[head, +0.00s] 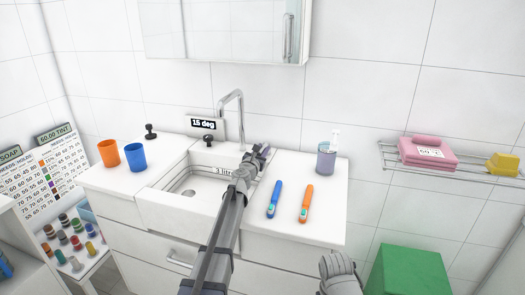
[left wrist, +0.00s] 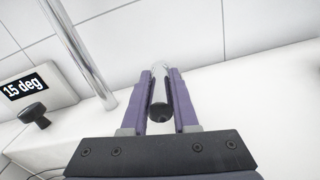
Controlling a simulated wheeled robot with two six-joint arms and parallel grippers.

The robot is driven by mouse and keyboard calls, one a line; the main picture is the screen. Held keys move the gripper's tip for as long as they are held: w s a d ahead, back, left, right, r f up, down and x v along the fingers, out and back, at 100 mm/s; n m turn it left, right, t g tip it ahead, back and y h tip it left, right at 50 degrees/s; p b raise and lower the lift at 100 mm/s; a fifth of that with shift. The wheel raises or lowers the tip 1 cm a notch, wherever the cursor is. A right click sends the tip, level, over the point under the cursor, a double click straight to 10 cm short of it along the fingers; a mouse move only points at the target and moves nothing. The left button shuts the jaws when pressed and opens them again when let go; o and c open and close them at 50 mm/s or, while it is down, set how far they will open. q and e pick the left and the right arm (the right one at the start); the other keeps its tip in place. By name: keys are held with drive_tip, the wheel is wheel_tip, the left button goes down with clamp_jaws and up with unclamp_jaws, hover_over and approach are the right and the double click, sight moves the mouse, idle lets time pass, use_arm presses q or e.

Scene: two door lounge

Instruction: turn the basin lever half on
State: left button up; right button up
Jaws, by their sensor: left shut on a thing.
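My left gripper (head: 259,156) reaches over the basin (head: 188,201) to the right of the tall chrome tap (head: 238,100). In the left wrist view its two purple fingers (left wrist: 159,98) are shut on the basin lever (left wrist: 159,76), a short metal rod with a dark end. The lever's base is hidden, and in the head view my gripper covers the lever. The tap's spout pipe (left wrist: 83,52) rises to the left in the wrist view. A sign reading "15 deg" (head: 203,124) stands behind the basin, above a black knob (head: 208,140).
Orange (head: 108,153) and blue (head: 135,157) cups stand left of the basin. A grey part of my right arm (head: 339,272) shows near a green box (head: 408,272).

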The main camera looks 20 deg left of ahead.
use_arm(q)
clamp_jaws()
idle(0.7)
drive_tip(key=shift+d+n+y, duration=0.4)
drive_tip(key=shift+y, duration=0.3)
drive_tip(key=shift+w+d+n+y, duration=0.1)
drive_tip(key=shift+d+n+y, duration=0.1)
drive_tip(key=shift+n+y, duration=0.4)
drive_tip(key=shift+d+n+y, duration=0.15)
drive_tip(key=shift+n+y, duration=0.15)
drive_tip(key=shift+y, duration=0.5)
drive_tip(key=o, duration=0.8)
unclamp_jaws()
drive_tip(key=shift+c, duration=0.2)
